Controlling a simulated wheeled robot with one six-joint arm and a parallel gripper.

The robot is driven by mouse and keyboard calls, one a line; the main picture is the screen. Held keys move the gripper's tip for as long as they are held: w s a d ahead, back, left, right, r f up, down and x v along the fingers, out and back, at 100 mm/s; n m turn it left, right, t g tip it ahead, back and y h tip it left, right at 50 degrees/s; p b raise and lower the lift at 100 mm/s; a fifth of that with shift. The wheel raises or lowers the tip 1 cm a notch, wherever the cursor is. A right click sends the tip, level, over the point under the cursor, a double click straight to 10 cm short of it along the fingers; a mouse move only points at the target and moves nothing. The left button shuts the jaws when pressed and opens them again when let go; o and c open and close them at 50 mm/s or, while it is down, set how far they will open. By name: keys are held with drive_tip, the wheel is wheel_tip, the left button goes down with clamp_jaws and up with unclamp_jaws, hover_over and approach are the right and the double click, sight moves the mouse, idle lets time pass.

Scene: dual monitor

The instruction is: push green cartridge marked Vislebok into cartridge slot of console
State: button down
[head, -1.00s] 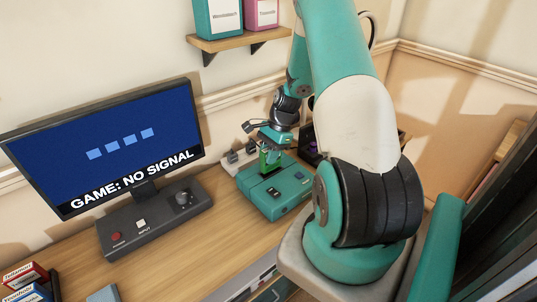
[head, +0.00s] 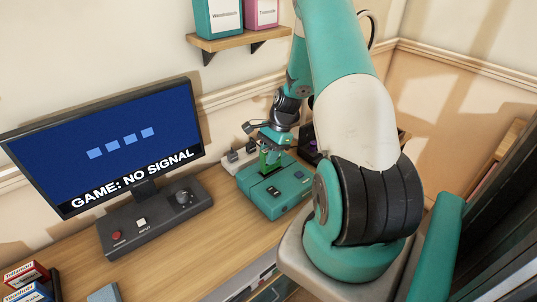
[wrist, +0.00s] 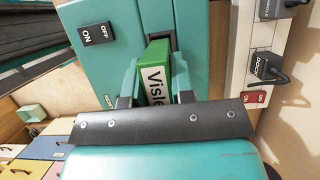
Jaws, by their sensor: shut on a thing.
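The green cartridge (wrist: 157,75) shows the letters "Visle" in the wrist view, with the rest of its label hidden by my gripper. My gripper (wrist: 155,88) is shut on it, one finger on each side. In the head view the cartridge (head: 270,160) stands upright over the teal console (head: 277,194), at the slot in the console's top. The console (wrist: 193,30) fills the upper middle of the wrist view, with an ON/OFF switch (wrist: 96,41). How deep the cartridge sits in the slot I cannot tell.
A monitor (head: 105,140) reads "GAME: NO SIGNAL". A dark control box (head: 155,220) with INPUT button and knob stands before it. A white power strip (head: 236,158) with plugs lies behind the console. Desk (head: 205,245) between box and console is clear.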

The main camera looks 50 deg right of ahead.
drive_tip(key=shift+f+b, duration=0.8)
drive_tip(key=shift+f, duration=0.8)
drive_tip(key=c, duration=0.9)
unclamp_jaws()
drive_tip(key=v, duration=1.7)
drive_tip(key=shift+r+b, duration=0.25)
drive_tip(key=shift+b, duration=0.15)
drive_tip(key=shift+w, duration=0.1)
